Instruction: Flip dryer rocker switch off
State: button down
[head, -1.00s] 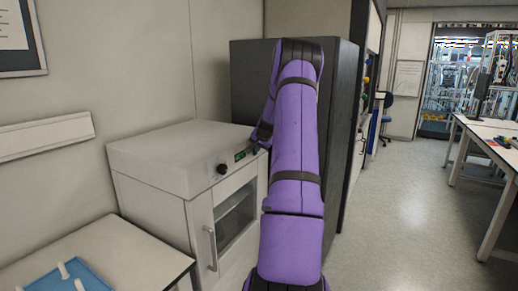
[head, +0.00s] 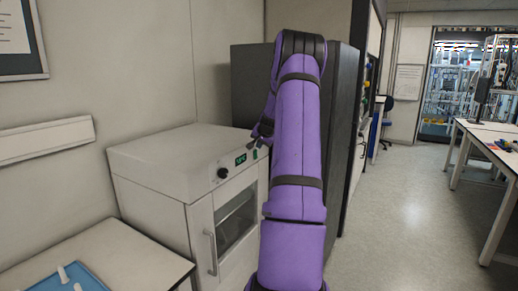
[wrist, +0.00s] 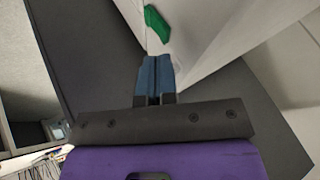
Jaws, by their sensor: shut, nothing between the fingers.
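The dryer (head: 165,160) is a white cabinet against the left wall. Its front panel carries a black knob (head: 222,173), a lit green display (head: 240,159) and a small green rocker switch (head: 254,154) to the right of the display. My gripper (head: 254,143) is by the panel's right end, just above the switch. In the wrist view my gripper's blue fingers (wrist: 155,68) are shut and empty, pointing at the white panel. The green switch (wrist: 157,23) lies a little beyond the fingertips, with a visible gap. Which way the switch is tipped I cannot tell.
A dark grey cabinet (head: 345,130) stands behind and right of the dryer, close to my arm. The dryer's door handle (head: 211,253) sticks out below. A white table (head: 150,262) with a blue tray (head: 40,285) is at the front left.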

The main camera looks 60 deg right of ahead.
jog(key=v, duration=0.8)
dwell(0.4)
jog(key=w+a+r+n+y, duration=0.1)
jog(key=w+a+r+n, duration=0.15)
jog(key=a, duration=0.65)
jog(key=w+a+r+n+y, duration=0.15)
jog(key=w+a+r, duration=0.25)
jog(key=a, duration=0.6)
jog(key=s+a+r+n, duration=0.1)
jog(key=a+r+n, duration=0.1)
jog(key=a, duration=0.7)
jog(key=s+a+r+n, duration=0.1)
jog(key=a+r+n, duration=0.15)
jog(key=a, duration=0.75)
jog(key=s+a+n+y, duration=0.1)
jog(key=s+a+n, duration=0.1)
jog(key=s+a, duration=0.35)
jog(key=s+a+n, duration=0.2)
jog(key=a, duration=0.6)
jog(key=s+a+f+n, duration=0.1)
jog(key=s+a+n, duration=0.1)
jog(key=s+a, duration=0.2)
jog(key=s+a+f+n+y, duration=0.1)
jog(key=s+a, duration=0.4)
jog(key=s, duration=0.5)
jog(key=shift+f+n+g, duration=0.4)
jog(key=shift+f+n, duration=0.15)
jog(key=shift+a+y, duration=0.1)
jog(key=shift+y, duration=0.15)
